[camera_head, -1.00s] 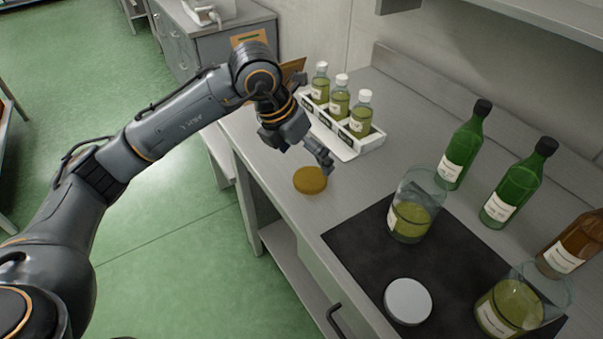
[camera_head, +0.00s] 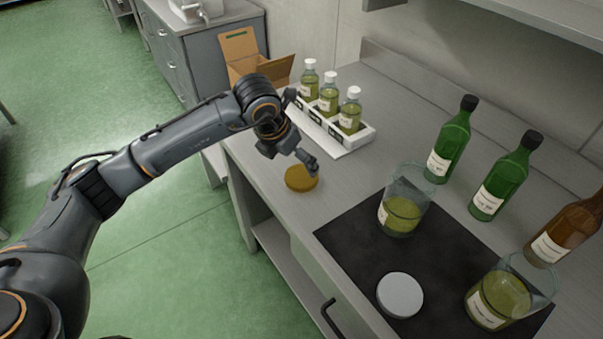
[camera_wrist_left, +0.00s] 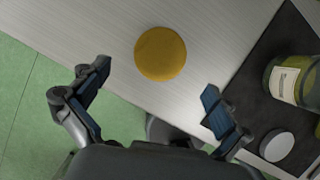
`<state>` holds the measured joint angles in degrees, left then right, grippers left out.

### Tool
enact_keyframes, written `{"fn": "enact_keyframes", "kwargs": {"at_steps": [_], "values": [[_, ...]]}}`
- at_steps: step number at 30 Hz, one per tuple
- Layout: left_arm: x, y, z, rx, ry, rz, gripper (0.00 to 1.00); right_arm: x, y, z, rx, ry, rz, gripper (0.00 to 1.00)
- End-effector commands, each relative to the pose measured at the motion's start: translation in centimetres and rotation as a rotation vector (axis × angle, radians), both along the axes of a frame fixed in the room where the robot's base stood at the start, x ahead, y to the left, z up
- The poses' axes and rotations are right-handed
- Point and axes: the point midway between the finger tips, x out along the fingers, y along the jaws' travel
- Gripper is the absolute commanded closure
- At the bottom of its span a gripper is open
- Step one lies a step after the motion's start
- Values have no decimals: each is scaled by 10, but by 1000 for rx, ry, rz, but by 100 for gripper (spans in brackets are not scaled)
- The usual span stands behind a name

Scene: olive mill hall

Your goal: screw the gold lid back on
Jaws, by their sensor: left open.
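The gold lid (camera_head: 301,178) lies flat on the steel bench near its front edge. It also shows in the left wrist view (camera_wrist_left: 160,53), ahead of and between my fingers. My left gripper (camera_head: 308,160) is open and empty, just above the lid; in the left wrist view its fingertips (camera_wrist_left: 156,85) stand apart. A jar with green-yellow oil and no lid (camera_head: 403,208) stands on the dark mat. A second open jar of oil (camera_head: 500,295) stands nearer, at the right. A silver lid (camera_head: 400,294) lies between them on the mat. My right gripper is not in view.
The dark mat (camera_head: 345,240) covers the bench front. Green bottles (camera_head: 450,143) (camera_head: 505,175) and a brown bottle (camera_head: 562,235) stand behind the jars. A white rack (camera_head: 345,137) with small bottles and a cardboard box (camera_head: 255,62) are at the back left.

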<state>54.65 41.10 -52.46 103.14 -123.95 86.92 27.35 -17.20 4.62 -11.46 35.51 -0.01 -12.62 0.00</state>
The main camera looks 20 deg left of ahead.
Motion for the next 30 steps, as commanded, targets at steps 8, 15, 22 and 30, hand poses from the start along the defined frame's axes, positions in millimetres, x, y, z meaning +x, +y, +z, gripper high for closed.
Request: {"fn": "enact_keyframes", "kwargs": {"at_steps": [8, 15, 22, 30], "values": [[4, -2, -13, 1, 0, -2, 0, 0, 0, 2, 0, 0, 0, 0], [5, -3, -15, 0, 1, -1, 0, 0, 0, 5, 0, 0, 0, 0], [14, -8, -45, -1, 3, -1, 0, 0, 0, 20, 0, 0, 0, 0], [21, -10, -61, -1, -1, -1, 0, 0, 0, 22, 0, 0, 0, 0]]}}
